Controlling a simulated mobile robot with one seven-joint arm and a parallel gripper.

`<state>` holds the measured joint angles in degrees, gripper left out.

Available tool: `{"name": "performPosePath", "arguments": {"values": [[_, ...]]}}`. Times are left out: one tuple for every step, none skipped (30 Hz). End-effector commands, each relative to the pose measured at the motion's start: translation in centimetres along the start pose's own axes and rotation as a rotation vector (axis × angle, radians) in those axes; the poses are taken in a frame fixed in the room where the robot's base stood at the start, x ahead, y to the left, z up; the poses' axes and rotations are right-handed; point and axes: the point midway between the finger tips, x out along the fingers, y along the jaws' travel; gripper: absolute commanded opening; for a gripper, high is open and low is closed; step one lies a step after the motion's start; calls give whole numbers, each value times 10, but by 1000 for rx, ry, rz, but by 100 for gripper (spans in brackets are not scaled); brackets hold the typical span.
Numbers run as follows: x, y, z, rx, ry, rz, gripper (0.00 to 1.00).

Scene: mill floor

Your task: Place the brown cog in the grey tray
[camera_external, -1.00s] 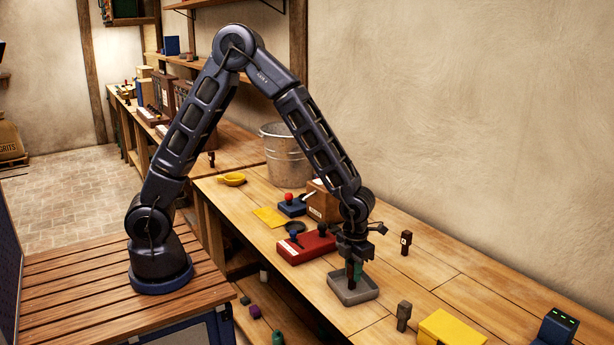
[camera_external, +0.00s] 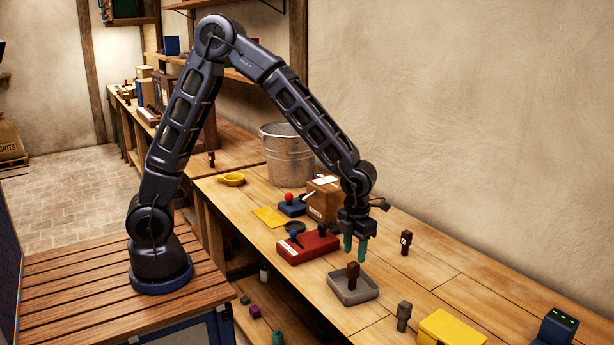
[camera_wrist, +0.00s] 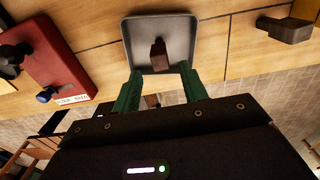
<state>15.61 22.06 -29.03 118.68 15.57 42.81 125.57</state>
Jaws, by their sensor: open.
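The brown cog (camera_external: 352,277) stands upright inside the grey tray (camera_external: 368,287) on the bench. It also shows in the wrist view (camera_wrist: 158,56), over the bare floor of the tray (camera_wrist: 143,35). My gripper (camera_external: 355,252) is open and empty, with its green fingers above the cog and apart from it. In the wrist view the two fingertips (camera_wrist: 160,72) are spread, with a clear gap between them. The underside of the cog is hidden where it meets the tray.
A red box (camera_external: 308,246) with a dark-blue knob is left of the tray. A dark brown peg-like piece (camera_external: 406,242) stands to the right, and a grey-brown one (camera_external: 404,316) stands nearer the front.

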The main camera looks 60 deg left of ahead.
Motion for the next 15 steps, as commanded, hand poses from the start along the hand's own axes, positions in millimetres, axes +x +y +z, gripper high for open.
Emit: {"name": "performPosePath", "arguments": {"values": [[-10,1,1,-1,-2,-1,43],[-15,0,1,0,-2,-1,43],[-21,0,0,0,-2,-1,43],[-26,0,0,-1,-2,-1,43],[-30,1,1,-1,-1,-1,43],[-34,0,1,-2,-1,-1,43],[-37,0,1,-1,-1,-1,43],[-40,0,1,-1,-1,-1,43],[-43,0,0,0,-1,0,43],[-45,0,0,0,-1,0,43],[-46,0,0,0,-1,0,43],[-48,1,0,-6,-2,1,43],[-50,3,0,-14,-3,1,43],[-52,5,0,-28,-6,2,43],[-56,10,1,-57,-12,5,43]]}}
